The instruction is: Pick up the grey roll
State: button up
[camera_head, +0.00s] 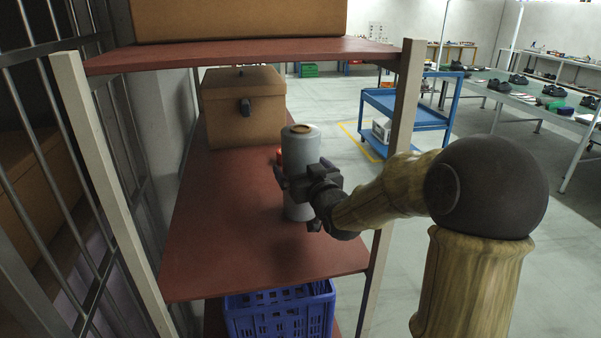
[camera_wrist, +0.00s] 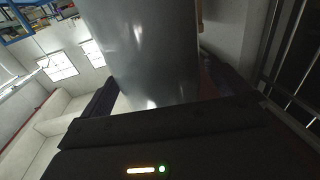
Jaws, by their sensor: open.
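The grey roll (camera_head: 299,150) stands upright on the red-brown middle shelf (camera_head: 230,245) in the head view. It has a brown core at its top. My gripper (camera_head: 298,186) is at the roll's lower half, coming from the right, with its fingers open around it. In the wrist view the roll (camera_wrist: 145,45) fills the upper middle, very close, between the dark fingers. Whether the fingers touch the roll I cannot tell.
A brown box (camera_head: 243,105) stands behind on the same shelf. A red object (camera_head: 279,157) is partly hidden behind the roll. The upper shelf (camera_head: 240,52) lies above, and a pale post (camera_head: 404,95) stands at right. A blue crate (camera_head: 280,312) is below.

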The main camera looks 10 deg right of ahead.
aim_at(304, 133)
jog(key=shift+c, duration=0.4)
jog(key=shift+r, duration=0.1)
jog(key=c, duration=1.2)
notch_tip(304, 133, up, 10)
jog(key=shift+w, duration=0.1)
